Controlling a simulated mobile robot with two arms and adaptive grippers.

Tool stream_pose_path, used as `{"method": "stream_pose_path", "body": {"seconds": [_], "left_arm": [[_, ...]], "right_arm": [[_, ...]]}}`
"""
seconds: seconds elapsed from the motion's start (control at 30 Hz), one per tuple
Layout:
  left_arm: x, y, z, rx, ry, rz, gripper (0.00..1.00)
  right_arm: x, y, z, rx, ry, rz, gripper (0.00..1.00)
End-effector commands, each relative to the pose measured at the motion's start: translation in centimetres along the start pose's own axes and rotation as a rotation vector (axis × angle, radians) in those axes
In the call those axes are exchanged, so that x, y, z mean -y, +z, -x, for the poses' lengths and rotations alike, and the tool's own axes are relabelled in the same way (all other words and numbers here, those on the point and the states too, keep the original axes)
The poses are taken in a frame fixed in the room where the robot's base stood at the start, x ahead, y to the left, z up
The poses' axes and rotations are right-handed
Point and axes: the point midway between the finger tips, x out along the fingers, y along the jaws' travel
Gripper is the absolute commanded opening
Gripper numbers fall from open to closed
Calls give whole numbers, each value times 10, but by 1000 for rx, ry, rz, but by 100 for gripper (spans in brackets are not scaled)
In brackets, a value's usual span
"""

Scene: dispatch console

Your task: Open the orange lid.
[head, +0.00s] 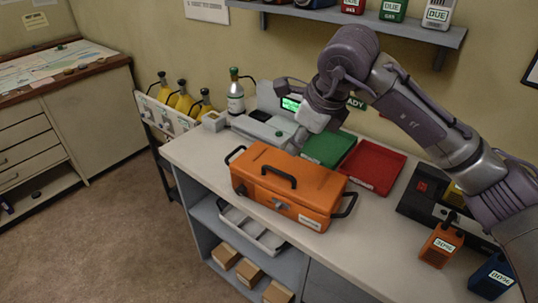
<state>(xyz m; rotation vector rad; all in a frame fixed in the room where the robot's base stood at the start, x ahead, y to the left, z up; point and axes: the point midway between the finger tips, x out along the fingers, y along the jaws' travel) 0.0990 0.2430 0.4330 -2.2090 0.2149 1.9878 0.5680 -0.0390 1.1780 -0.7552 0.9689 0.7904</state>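An orange case (283,205) stands on the light counter. Its orange lid (318,183) lies down flat on it and looks closed. The lid has a black handle (279,174) on top. The case has black side handles and a small latch (281,205) on its front. My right arm comes in from the right, and my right gripper (298,143) points down just behind the lid's back edge. Its fingers are small and partly hidden, so I cannot tell their opening or whether they touch the case. My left gripper is not in view.
Green (328,147) and red (372,166) trays lie behind the case. A grey device with a lit screen (290,104) and a bottle (236,98) stand at the back left. Orange (441,244) and blue (491,277) containers stand at right. A shelf (420,30) hangs above.

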Motion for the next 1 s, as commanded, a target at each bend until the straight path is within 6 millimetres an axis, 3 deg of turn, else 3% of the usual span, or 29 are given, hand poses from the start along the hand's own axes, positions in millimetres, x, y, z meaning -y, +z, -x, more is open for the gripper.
{"method": "stream_pose_path", "body": {"seconds": [0.17, 0.5, 0.73, 1.0], "left_arm": [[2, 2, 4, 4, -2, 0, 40], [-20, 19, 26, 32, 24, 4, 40], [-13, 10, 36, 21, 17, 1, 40], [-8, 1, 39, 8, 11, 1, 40]], "right_arm": [[0, 0, -11, -1, 3, -1, 37], [-1, 0, -78, -3, 6, -2, 37], [-1, 1, -119, -1, 4, -2, 37], [-1, 0, -138, 1, 1, 0, 37]]}}
